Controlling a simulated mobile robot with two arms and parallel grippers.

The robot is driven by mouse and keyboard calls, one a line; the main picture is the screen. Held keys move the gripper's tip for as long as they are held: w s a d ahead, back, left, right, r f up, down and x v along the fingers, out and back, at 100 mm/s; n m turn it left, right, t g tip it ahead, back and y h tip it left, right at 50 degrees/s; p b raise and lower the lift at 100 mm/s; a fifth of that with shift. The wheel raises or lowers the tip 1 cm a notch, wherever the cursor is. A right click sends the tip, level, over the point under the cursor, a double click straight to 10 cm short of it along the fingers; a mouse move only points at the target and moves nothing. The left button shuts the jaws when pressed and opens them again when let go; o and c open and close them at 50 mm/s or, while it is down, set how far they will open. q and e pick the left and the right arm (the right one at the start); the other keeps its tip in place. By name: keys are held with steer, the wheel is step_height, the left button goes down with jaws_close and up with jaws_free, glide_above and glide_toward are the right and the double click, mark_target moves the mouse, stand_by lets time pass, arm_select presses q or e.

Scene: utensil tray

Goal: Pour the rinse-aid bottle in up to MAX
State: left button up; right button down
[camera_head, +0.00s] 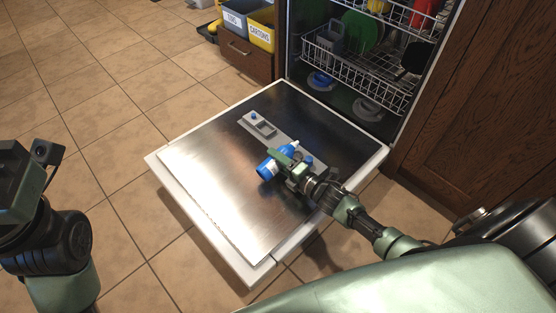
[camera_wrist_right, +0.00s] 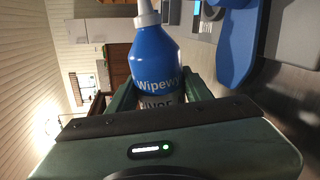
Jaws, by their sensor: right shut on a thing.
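The blue rinse-aid bottle (camera_head: 267,169) has a white nozzle and lies tilted over the opened dishwasher door, its nozzle toward the dispenser panel. My right gripper (camera_head: 284,161) is shut around it. In the right wrist view the bottle (camera_wrist_right: 158,58) sits between the fingers, its label partly hidden by the gripper. The grey dispenser panel (camera_head: 252,120) is set in the door, with a dark recess and a small blue part. Another blue part (camera_head: 308,160) shows beside the gripper. The MAX mark cannot be made out. Part of my left arm shows at the left edge; its fingertips cannot be made out.
The steel door (camera_head: 205,175) lies flat, mostly bare on its left. Behind it, the lower rack (camera_head: 365,75) holds dishes. A wooden cabinet (camera_head: 490,110) stands at right. Grey and yellow bins (camera_head: 262,32) stand at the back. Tiled floor (camera_head: 110,120) is open at left.

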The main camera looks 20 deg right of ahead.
mark_target(284, 149)
steer(key=shift+r, duration=0.15)
steer(key=shift+r+m+p, duration=0.2)
steer(key=shift+m+p, duration=0.2)
steer(key=shift+p, duration=0.1)
stand_by(3.7)
steer(key=n, duration=0.2)
steer(key=shift+w+d+r+n+b, duration=0.1)
steer(key=shift+d+r+n+b, duration=0.15)
steer(key=shift+n+b, duration=0.1)
steer(key=r+n, duration=0.1)
steer(key=d+n+h+b, duration=0.1)
steer(key=n, duration=0.1)
steer(key=shift+w+d+r+t, duration=0.25)
steer(key=shift+r+t, duration=0.15)
steer(key=shift+w+d+r+n, duration=0.1)
steer(key=shift+d+r+n, duration=0.15)
steer(key=shift+n, duration=0.2)
steer(key=shift+r, duration=0.2)
